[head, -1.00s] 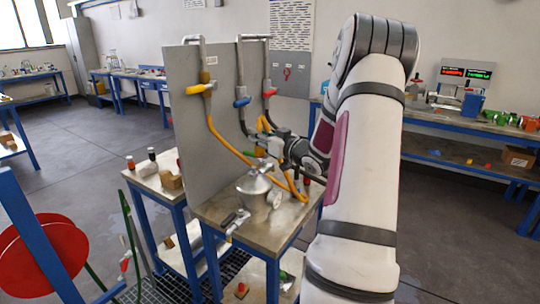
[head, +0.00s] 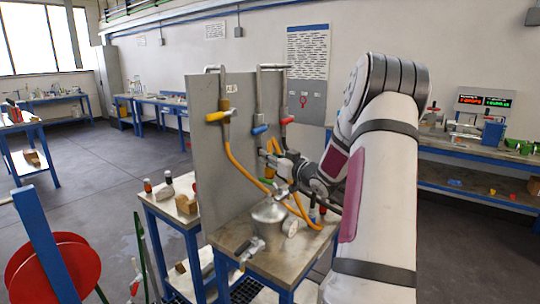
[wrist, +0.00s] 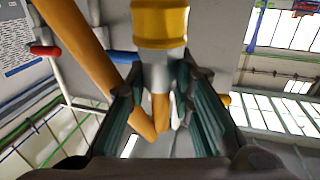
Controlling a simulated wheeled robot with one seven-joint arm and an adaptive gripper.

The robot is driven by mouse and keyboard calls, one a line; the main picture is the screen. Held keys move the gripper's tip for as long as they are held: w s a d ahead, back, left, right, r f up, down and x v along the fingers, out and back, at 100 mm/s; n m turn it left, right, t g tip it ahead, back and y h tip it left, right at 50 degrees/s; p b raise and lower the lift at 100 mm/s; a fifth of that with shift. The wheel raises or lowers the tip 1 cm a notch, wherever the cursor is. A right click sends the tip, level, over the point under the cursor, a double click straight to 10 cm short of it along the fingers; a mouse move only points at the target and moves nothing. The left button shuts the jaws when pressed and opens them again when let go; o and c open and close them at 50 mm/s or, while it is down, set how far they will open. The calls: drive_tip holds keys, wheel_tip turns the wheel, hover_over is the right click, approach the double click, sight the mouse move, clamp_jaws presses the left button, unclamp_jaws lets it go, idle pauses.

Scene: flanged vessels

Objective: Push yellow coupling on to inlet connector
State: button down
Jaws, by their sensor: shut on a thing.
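The yellow coupling (wrist: 160,22) is at the top of the wrist view, just beyond my fingertips, on the end of a grey metal piece (wrist: 160,68). My gripper (wrist: 160,85) is shut on this piece below the yellow band. In the head view my gripper (head: 278,163) is in front of the grey panel, above and behind the metal vessel (head: 268,216). The coupling is too small to make out there. I cannot identify the inlet connector in either view. An orange hose (wrist: 80,40) runs close beside my fingers.
The grey panel (head: 222,165) carries pipes with yellow (head: 217,116), blue (head: 260,129) and red (head: 287,120) handles. Orange hoses (head: 240,168) hang around my gripper. The vessel stands on a blue-legged table (head: 232,238). A red reel (head: 55,270) is at lower left.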

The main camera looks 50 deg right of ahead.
sight(273, 172)
drive_tip(key=shift+w+f+b, duration=0.1)
drive_tip(key=shift+f+b, duration=0.6)
drive_tip(key=shift+f, duration=1.85)
drive_tip(key=shift+p, duration=0.85)
drive_tip(key=shift+f+b, duration=0.5)
drive_tip(key=shift+f, duration=1.35)
drive_tip(key=c, duration=1.3)
unclamp_jaws()
drive_tip(key=s, duration=0.4)
drive_tip(key=s+a, duration=0.1)
drive_tip(key=s, duration=0.3)
drive_tip(key=s+a, duration=0.1)
drive_tip(key=s, duration=0.3)
drive_tip(key=shift+a, duration=0.15)
